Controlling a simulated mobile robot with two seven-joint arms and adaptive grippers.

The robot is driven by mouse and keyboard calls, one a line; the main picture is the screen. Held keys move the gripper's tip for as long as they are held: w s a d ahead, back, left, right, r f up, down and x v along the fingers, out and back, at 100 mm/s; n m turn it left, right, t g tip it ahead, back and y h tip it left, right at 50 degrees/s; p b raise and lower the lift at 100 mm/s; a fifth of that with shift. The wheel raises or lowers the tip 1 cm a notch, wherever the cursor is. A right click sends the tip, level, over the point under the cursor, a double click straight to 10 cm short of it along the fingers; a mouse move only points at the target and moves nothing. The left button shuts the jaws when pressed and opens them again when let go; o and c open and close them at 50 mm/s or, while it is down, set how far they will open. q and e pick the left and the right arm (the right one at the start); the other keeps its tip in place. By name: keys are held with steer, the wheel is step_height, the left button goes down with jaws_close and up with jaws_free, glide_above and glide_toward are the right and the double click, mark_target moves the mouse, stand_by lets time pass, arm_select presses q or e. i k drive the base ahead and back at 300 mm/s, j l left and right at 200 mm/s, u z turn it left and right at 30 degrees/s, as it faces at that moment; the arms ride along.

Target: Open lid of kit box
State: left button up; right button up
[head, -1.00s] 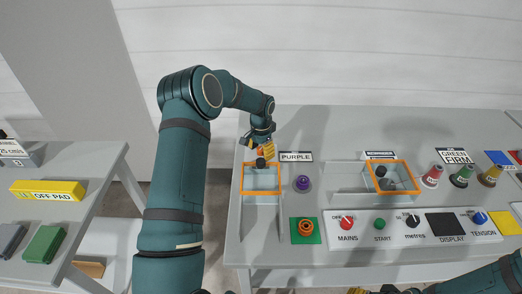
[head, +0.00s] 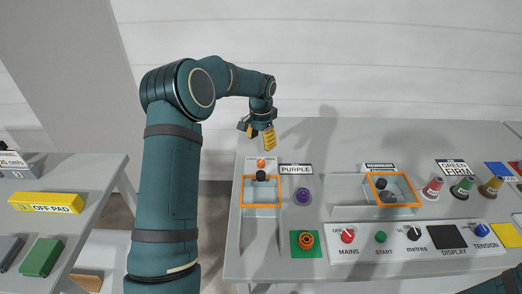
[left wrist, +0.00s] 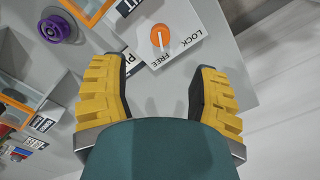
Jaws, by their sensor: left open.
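A box with an orange-framed clear lid (head: 262,206) stands at the left of the bench in the head view, with a black knob (head: 261,176) at its back edge. The lid looks shut. Behind it is an orange turn knob (head: 261,162); in the left wrist view this knob (left wrist: 160,37) sits on a white plate marked LOCK and FREE, its pointer seemingly towards FREE. A label beside it ends in "IT". My left gripper (head: 257,134) is open and empty, raised behind the knob. In the left wrist view its fingers (left wrist: 158,92) are wide apart.
A second orange-framed box (head: 394,204) stands to the right. Between are a purple spool (head: 303,195) and the PURPLE sign (head: 296,169).

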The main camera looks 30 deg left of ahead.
mark_target(261, 187)
steer(key=k+j, duration=0.2)
steer(key=k, duration=0.3)
steer(key=k+j, duration=0.15)
steer(key=k, duration=0.3)
